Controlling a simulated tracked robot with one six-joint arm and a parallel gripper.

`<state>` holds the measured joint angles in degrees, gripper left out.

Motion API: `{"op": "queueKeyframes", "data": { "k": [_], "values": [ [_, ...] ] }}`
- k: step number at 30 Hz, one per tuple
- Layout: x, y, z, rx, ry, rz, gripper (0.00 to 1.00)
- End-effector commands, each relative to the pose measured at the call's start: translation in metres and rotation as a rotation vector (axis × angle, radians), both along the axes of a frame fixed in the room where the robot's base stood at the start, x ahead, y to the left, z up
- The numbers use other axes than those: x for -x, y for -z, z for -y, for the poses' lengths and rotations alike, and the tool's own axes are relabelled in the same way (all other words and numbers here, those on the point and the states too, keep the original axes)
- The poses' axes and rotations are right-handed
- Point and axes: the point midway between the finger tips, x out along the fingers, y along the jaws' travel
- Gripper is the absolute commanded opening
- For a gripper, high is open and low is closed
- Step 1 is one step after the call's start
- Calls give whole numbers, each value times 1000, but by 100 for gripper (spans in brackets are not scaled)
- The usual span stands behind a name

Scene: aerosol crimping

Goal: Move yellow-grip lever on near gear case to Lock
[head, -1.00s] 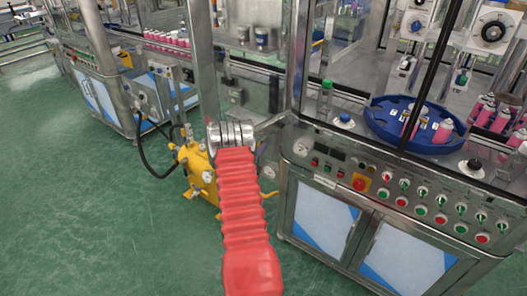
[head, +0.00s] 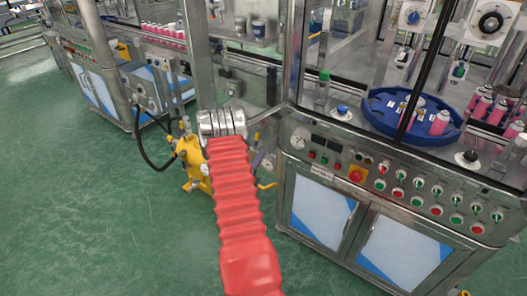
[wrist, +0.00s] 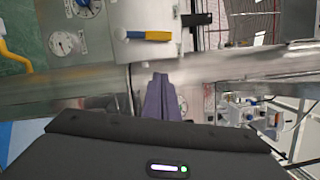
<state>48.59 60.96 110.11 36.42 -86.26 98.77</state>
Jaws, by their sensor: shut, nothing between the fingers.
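In the wrist view a lever with a yellow grip (wrist: 148,36) lies level in the picture, with a blue part at its left end. The Lock mark cannot be read. My gripper (wrist: 160,78) has its purple fingers shut and empty. Its tips show just below the yellow grip in the picture, with a gap between; depth is hard to judge. In the head view my arm hides most of the gripper and the lever cannot be made out clearly.
A curved yellow handle (wrist: 14,56) is at the left of the wrist view. In the head view a yellow machine part (head: 192,163) stands behind my arm. A steel cabinet with a control panel (head: 425,192) is at the right. Green floor (head: 90,220) is clear at the left.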

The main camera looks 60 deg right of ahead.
Motion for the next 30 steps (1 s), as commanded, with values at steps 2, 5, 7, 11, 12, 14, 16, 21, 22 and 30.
{"op": "queueKeyframes", "data": {
  "k": [2,5,7,11,12,14,16,21,22,30],
  "values": [
    [0,0,-11,-1,-1,1,0],
    [1,0,-20,0,-1,0,0],
    [2,0,-23,1,0,0,0],
    [2,0,-24,2,1,1,0],
    [2,0,-24,2,1,1,0],
    [2,0,-24,2,1,1,0],
    [3,0,-24,2,1,1,1],
    [2,5,-24,-16,-1,-27,13],
    [2,8,-24,-24,-1,-43,15],
    [-11,67,-36,-247,-93,-339,32]
  ]
}}
